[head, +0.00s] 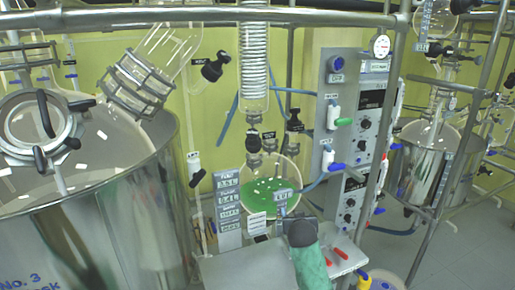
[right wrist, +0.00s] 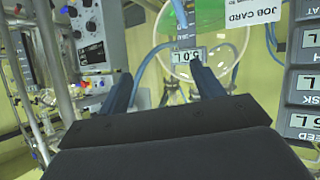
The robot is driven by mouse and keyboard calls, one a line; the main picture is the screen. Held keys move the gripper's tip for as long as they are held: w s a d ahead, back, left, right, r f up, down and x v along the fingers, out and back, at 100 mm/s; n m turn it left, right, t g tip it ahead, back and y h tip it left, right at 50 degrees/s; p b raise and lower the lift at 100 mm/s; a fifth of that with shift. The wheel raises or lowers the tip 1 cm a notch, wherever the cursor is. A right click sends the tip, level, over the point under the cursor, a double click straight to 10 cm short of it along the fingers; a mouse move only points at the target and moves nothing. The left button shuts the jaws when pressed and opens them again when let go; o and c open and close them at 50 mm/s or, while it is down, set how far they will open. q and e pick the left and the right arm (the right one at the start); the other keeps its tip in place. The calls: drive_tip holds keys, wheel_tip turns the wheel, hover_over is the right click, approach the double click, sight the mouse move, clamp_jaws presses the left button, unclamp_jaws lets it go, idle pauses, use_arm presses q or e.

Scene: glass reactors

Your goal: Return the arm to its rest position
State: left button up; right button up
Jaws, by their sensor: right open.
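My right arm (head: 311,266) comes in from the bottom of the head view, in a green sleeve with a dark wrist. My right gripper (head: 292,212) is in front of the round flask's lower right side. In the right wrist view its two dark blue fingers (right wrist: 163,80) stand wide apart, with nothing held between them. The round glass flask (head: 258,184) with green contents is beyond the gripper. It also shows at the top of the right wrist view (right wrist: 207,42), with a volume label (right wrist: 187,56) just past the fingertips. My left gripper is not in view.
A large steel vessel (head: 110,232) fills the left. A label board (head: 228,208) and a job card (head: 256,222) hang near the arm. Red-handled tools (head: 341,254) lie at its right.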

drive_tip(key=s+d+f+g, duration=0.1)
drive_tip(key=s+f+g, duration=0.2)
drive_tip(key=s+f, duration=0.9)
drive_tip(key=s+f+n+g+y, duration=0.1)
drive_tip(key=s+f+g, duration=0.15)
drive_tip(key=s, duration=1.65)
drive_tip(key=s+f+n+g+y, duration=0.2)
drive_tip(key=s+g, duration=0.2)
drive_tip(key=s, duration=1.4)
drive_tip(key=s+f+b+x, duration=0.1)
drive_tip(key=s+b+x, duration=0.15)
drive_tip(key=x, duration=1.25)
drive_tip(key=s+f+b+x, duration=0.1)
drive_tip(key=s+x, duration=0.3)
drive_tip(key=x, duration=1.2)
use_arm(q)
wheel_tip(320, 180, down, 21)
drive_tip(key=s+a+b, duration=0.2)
drive_tip(key=b, duration=0.1)
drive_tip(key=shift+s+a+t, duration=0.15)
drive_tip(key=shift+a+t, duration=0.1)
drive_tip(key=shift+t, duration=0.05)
use_arm(e)
drive_tip(key=s+f, duration=0.4)
drive_tip(key=f, duration=0.7)
drive_tip(key=s+f+g, duration=0.1)
drive_tip(key=s+f, duration=0.3)
drive_tip(key=f, duration=0.8)
drive_tip(key=shift+f, duration=0.3)
drive_tip(key=shift+d, duration=0.15)
